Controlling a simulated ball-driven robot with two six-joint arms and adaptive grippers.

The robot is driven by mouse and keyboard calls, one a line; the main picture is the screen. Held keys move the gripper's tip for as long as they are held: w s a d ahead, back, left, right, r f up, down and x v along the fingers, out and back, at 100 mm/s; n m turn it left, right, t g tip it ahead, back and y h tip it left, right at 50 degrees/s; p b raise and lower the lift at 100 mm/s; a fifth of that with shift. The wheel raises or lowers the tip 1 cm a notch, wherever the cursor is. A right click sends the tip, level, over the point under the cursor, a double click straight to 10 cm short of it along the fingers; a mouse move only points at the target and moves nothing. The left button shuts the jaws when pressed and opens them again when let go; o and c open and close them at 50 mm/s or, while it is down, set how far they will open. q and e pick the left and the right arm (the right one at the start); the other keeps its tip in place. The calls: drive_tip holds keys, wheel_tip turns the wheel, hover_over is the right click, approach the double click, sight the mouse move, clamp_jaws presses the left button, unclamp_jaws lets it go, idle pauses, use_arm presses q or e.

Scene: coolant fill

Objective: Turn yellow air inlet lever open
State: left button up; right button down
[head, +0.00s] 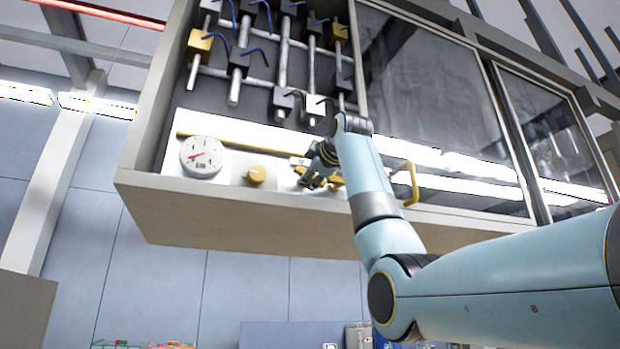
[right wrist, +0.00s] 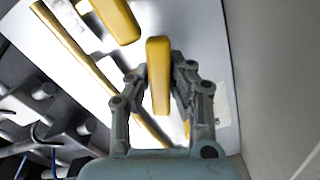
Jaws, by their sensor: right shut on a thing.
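The yellow air inlet lever (right wrist: 158,60) stands between the two fingers of my right gripper (right wrist: 158,78) in the right wrist view. The gripper is shut on it. In the head view my right gripper (head: 318,166) is at the white panel low in the cabinet, to the right of the yellow knob (head: 256,174). The gripper and arm hide most of the lever there; a bit of yellow (head: 335,182) shows beside the fingers. My left gripper is not in view.
A round white gauge (head: 202,156) sits left of the knob. Pipes and several valves with blue levers (head: 283,98) fill the cabinet above. A yellow handle (head: 410,182) is right of my arm, by the glass doors (head: 430,100). The cabinet's lower edge (head: 230,205) runs below the panel.

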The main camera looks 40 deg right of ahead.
drive_tip(key=m, duration=0.6)
drive_tip(key=shift+w+a+f+m+b, duration=0.1)
drive_tip(key=shift+f+m+b, duration=0.2)
drive_tip(key=shift+b, duration=0.1)
drive_tip(key=m, duration=0.4)
drive_tip(key=shift+b, duration=0.4)
drive_tip(key=shift+a+m, duration=0.1)
drive_tip(key=shift+m, duration=1.2)
drive_tip(key=c, duration=1.2)
unclamp_jaws()
drive_tip(key=shift+r, duration=0.1)
drive_tip(key=v, duration=1.2)
